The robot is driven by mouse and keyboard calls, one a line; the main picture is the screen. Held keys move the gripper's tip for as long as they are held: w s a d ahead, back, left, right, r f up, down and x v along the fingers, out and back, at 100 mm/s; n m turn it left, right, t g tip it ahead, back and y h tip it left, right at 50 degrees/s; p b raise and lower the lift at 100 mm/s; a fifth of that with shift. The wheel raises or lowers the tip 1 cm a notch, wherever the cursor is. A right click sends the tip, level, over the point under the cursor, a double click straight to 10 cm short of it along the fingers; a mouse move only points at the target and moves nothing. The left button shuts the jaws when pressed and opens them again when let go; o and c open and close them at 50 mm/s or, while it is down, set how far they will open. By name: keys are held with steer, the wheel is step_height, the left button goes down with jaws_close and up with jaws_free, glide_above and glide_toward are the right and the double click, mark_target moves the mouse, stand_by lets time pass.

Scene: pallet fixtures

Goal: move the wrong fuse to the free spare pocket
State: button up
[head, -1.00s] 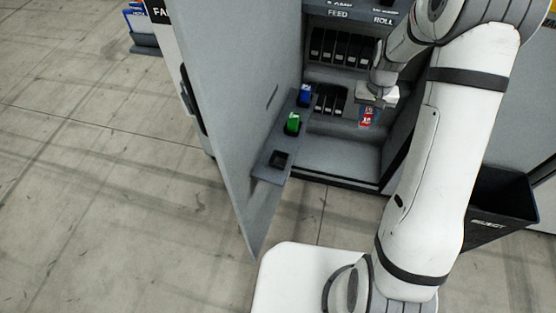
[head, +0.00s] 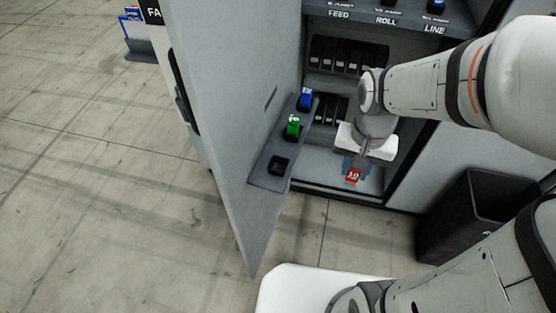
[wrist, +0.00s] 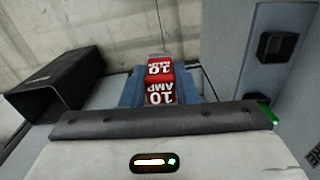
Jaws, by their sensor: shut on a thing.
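My gripper (head: 354,168) is shut on a red fuse (head: 352,176) and holds it in the air in front of the open cabinet. In the wrist view the red fuse (wrist: 159,82) shows "10 AMP" in white between the fingers. A shelf on the inside of the cabinet door (head: 268,181) carries a blue fuse (head: 305,99), a green fuse (head: 293,126) and an empty dark pocket (head: 280,164) at its near end. The empty pocket also shows at the upper right of the wrist view (wrist: 277,45). My gripper is to the right of this shelf, apart from it.
The cabinet door (head: 225,130) stands open on the left. Inside, rows of black blocks (head: 336,54) sit below a panel marked FEED, ROLL and LINE. A black bin (head: 462,215) stands at the right. The floor left of the door is mostly clear.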

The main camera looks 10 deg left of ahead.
steer(key=w+a, duration=0.1)
steer(key=a, duration=0.4)
steer(key=w+a+p, duration=0.1)
steer(key=a, duration=0.5)
steer(key=w+a, duration=0.1)
steer(key=a, duration=0.4)
steer(key=shift+a+p, duration=0.3)
steer(key=shift+a, duration=0.1)
steer(key=shift+a+f, duration=0.15)
steer(key=shift+f, duration=0.75)
steer(key=shift+a+f, duration=0.15)
steer(key=shift+f, duration=0.7)
steer(key=shift+f, duration=0.1)
steer(key=o, duration=1)
step_height(320, 180, up, 12)
steer(key=s+d+t, duration=0.1)
steer(key=s+d, duration=0.1)
steer(key=d, duration=0.5)
steer(key=s+d+n, duration=0.1)
steer(key=s+d, duration=0.2)
steer(key=d, duration=0.5)
steer(key=s+d+n+t, duration=0.1)
steer(key=s+d, duration=0.1)
steer(key=d, duration=0.6)
steer(key=shift+s+r+t+p, duration=0.15)
steer(key=shift+r+t+p, duration=0.15)
steer(key=shift+r+p, duration=0.1)
